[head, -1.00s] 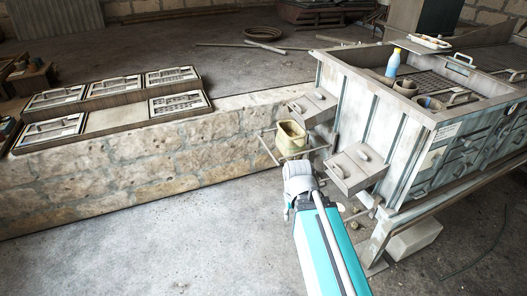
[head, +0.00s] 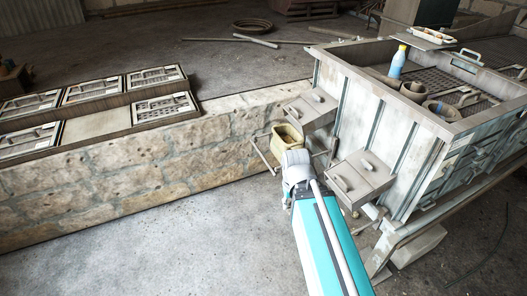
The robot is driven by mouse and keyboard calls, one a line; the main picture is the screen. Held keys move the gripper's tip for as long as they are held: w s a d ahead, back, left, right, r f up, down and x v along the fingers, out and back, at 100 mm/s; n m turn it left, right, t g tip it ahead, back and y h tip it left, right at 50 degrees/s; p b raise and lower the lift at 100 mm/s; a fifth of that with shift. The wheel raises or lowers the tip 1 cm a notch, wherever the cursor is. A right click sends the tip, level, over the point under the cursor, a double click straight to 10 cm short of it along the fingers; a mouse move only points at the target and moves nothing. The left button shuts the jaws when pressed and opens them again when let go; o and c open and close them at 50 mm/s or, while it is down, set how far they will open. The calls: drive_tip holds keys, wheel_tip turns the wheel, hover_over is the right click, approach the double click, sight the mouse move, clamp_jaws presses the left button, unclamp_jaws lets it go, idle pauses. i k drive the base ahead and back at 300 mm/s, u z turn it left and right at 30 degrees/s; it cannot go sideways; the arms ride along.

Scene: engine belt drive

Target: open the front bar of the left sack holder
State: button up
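A thin metal bar (head: 263,156) slants in front of a small yellowish open-topped container or sack mouth (head: 289,133), beside the machine's near-left side. I take this to be the left sack holder, but its joints and latch are too small to make out. The end of my arm with my gripper (head: 295,162) is just below and in front of the container and overlaps its lower edge. My gripper's fingers are hidden behind the white wrist. I cannot tell whether they touch the bar or are open.
Two grey boxes with handles, an upper one (head: 311,108) and a lower one (head: 352,178), stick out from the machine (head: 405,160). A blue bottle (head: 397,63) stands on top. A stone wall (head: 130,180) with framed panels lies left. The floor (head: 180,240) in front is clear.

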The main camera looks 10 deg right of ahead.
sight(253, 143)
drive_tip(key=i, duration=1.15)
drive_tip(key=u, duration=0.05)
